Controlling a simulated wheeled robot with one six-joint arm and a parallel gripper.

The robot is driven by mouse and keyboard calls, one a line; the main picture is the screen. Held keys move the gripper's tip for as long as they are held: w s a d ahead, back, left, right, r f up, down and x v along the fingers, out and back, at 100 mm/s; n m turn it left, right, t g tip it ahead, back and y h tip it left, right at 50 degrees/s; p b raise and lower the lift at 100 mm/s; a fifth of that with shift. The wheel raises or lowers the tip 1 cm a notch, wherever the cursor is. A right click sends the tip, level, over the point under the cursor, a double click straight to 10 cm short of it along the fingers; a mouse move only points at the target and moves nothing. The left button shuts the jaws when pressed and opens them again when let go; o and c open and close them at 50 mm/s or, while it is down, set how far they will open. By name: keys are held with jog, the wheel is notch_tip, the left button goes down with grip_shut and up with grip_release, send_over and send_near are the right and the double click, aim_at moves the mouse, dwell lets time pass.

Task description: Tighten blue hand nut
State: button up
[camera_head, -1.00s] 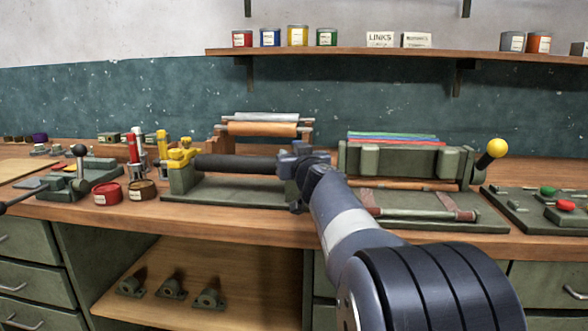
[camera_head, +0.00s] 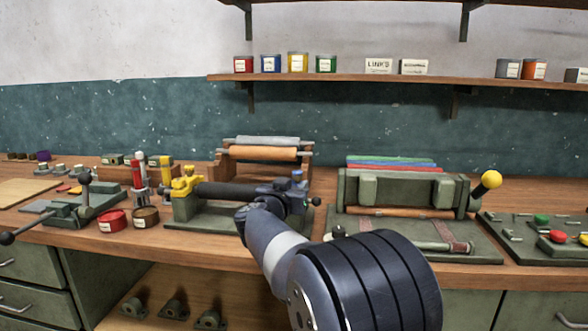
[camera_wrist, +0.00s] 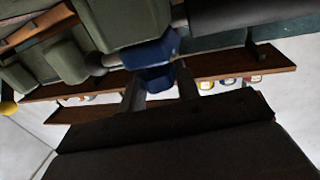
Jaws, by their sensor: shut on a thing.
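The blue hand nut (camera_wrist: 152,50) is in the wrist view, between my gripper's fingers (camera_wrist: 158,84), which are shut on it. In the head view a small blue top (camera_head: 298,174) shows at the right end of the black roller (camera_head: 238,191), just beyond my gripper (camera_head: 283,190). My gripper and wrist hide most of the nut there. The roller lies level on a green stand, with a yellow clamp (camera_head: 186,182) at its left end. I cannot tell how tight the nut is.
A green press with a yellow-knobbed lever (camera_head: 487,181) stands to the right. Red (camera_head: 112,221) and brown (camera_head: 145,217) tins sit at the left. A rack with an orange roll (camera_head: 262,154) is behind. A shelf (camera_head: 400,83) with tins runs along the wall.

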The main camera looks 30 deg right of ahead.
jog(key=m+g+h+p, duration=0.1)
jog(key=p, duration=0.2)
jog(key=m+g+h+p, duration=0.1)
jog(key=g+p, duration=0.1)
jog(key=p, duration=0.1)
jog(key=m+g+h+p, duration=0.1)
jog(key=p, duration=0.2)
jog(key=shift+r+m+g, duration=0.25)
jog(key=shift+m+g, duration=0.05)
jog(key=shift+g, duration=0.1)
jog(key=m+g+h+p, duration=0.1)
jog(key=m+g+p, duration=0.1)
jog(key=g+p, duration=0.2)
jog(key=shift+m+h+p, duration=0.3)
jog(key=shift+p, duration=0.2)
jog(key=m+g+p, duration=0.2)
jog(key=g+p, duration=0.1)
jog(key=shift+f, duration=0.1)
jog(key=shift+f+m+g+p, duration=0.1)
jog(key=shift+m+g+p, duration=0.45)
jog(key=shift+m+g, duration=0.55)
jog(key=shift+f+m+g+p, duration=0.1)
jog(key=shift+m+g+p, duration=0.5)
jog(key=shift+g, duration=0.9)
jog(key=o, duration=1)
jog(key=shift+c, duration=0.2)
